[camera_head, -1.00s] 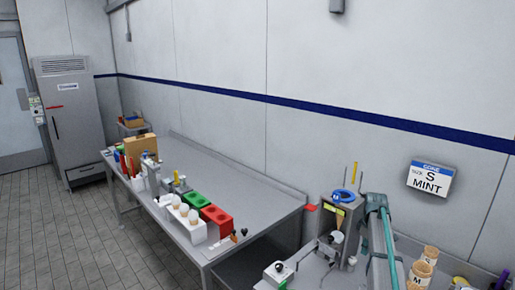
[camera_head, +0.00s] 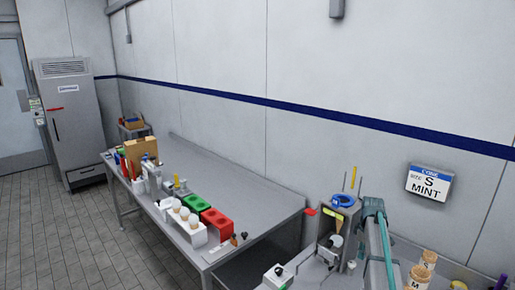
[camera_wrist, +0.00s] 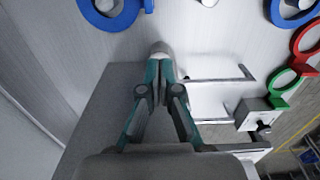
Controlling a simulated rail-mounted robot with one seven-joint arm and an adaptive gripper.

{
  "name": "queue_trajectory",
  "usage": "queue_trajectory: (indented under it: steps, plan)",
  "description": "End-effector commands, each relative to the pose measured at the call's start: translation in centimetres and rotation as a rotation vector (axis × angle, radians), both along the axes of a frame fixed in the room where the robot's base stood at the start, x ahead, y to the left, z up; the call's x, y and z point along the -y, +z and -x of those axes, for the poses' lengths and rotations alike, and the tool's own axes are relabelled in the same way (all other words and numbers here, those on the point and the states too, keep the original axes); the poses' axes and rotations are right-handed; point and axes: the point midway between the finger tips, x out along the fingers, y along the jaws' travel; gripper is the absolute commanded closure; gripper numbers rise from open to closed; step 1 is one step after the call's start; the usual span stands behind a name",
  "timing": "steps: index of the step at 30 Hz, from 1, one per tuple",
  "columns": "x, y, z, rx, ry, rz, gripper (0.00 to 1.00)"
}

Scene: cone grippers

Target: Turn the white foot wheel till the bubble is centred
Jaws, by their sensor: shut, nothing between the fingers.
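My gripper (camera_wrist: 160,55) points to the top of the wrist view, its teal and grey fingers shut together with nothing between them. In the head view, its teal and grey fingers (camera_head: 374,207) appear at the right, in front of a grey stand (camera_head: 330,222) with a blue ring (camera_head: 343,200) on top and a yellow cone shape on its front. I cannot make out the white foot wheel or the bubble for certain. A small pale round piece shows at the top edge of the wrist view (camera_wrist: 208,2), too cut off to identify.
Wrist view: blue ring (camera_wrist: 112,14), red ring (camera_wrist: 306,52), green ring (camera_wrist: 290,92) and grey bars (camera_wrist: 220,78) lie around my fingers.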

Motion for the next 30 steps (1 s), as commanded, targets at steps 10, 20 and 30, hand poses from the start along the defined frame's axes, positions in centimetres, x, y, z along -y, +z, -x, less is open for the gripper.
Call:
queue_trajectory:
  steps: [10,20,30]
  plan:
    - [0.0,-4.1,0.0,-0.001,0.0,-0.001,1.0]
    - [0.0,-6.0,0.0,0.001,0.0,0.001,1.0]
    - [0.0,-6.0,0.0,0.0,0.0,0.0,1.0]
